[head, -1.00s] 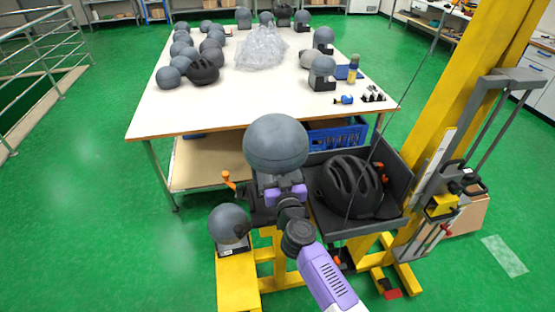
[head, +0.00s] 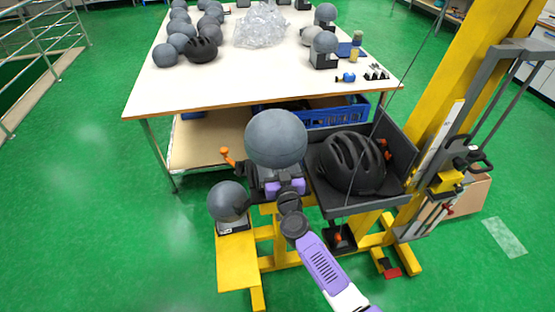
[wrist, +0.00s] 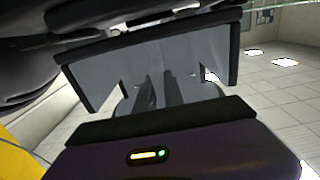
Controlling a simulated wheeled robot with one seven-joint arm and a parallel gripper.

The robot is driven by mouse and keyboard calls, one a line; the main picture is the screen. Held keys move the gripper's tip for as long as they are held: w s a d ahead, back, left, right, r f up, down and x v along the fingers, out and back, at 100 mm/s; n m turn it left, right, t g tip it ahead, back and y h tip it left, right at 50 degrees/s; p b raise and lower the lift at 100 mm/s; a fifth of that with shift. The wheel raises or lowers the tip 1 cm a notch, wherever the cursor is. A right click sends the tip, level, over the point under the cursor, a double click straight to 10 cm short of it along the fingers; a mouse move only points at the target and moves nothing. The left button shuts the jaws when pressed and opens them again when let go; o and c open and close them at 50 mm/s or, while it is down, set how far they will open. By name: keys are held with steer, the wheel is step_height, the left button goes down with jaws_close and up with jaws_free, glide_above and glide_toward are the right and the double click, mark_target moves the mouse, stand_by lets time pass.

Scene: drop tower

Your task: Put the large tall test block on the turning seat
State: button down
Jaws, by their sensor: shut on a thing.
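A large test block (head: 276,139) with a grey ball head on a dark base is held upright in my gripper (head: 285,187). The purple jaws are shut on its dark base, at the near side. In the wrist view dark and grey parts (wrist: 150,65) fill the middle, too close to tell apart. Behind the block, a dark fitting with an orange-knobbed lever (head: 226,153) shows at its left. The held block hides most of it, and I cannot tell whether this is the turning seat or whether the block touches it.
A black helmet (head: 350,163) lies in a dark tray (head: 398,155) right of the block. Another ball-headed block (head: 228,200) stands on the yellow base (head: 237,262) at lower left. The yellow tower (head: 455,85) rises at right. A white table (head: 250,85) behind carries several blocks.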

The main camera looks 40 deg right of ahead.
steer(key=shift+f+b, duration=0.35)
steer(key=shift+f, duration=0.35)
steer(key=shift+f, duration=0.2)
steer(key=c, duration=1.5)
jaws_free()
steer(key=shift+f, duration=0.15)
steer(key=shift+o, duration=0.2)
steer(key=shift+r, duration=0.2)
steer(key=shift+s+a+f, duration=0.1)
steer(key=shift+s+a, duration=0.1)
steer(key=shift+s, duration=0.1)
steer(key=v, duration=1.1)
steer(key=shift+s+p, duration=0.15)
steer(key=shift+p, duration=0.25)
